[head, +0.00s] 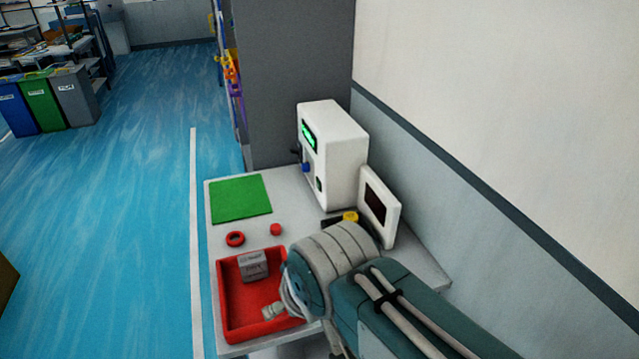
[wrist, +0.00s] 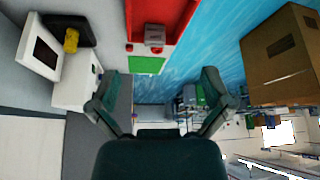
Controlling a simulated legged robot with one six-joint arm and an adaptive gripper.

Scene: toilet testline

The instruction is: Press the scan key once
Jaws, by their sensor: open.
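No key with a readable scan label shows, so I cannot tell which part is the scan key. A white machine (head: 333,155) stands on the table with a lit green display (head: 309,135), a blue part (head: 305,167) and a small green key (head: 319,184) on its front. A white-framed dark screen (head: 377,206) stands beside it. A yellow piece (head: 350,217) on a black base lies near my arm; it also shows in the wrist view (wrist: 71,40). My gripper (wrist: 160,78) is open and empty, its fingers apart. In the head view my arm hides most of it.
A red tray (head: 228,305) holds a grey box (head: 253,265). A green mat (head: 240,198), a red ring (head: 235,239) and a small red cylinder (head: 276,229) lie on the table.

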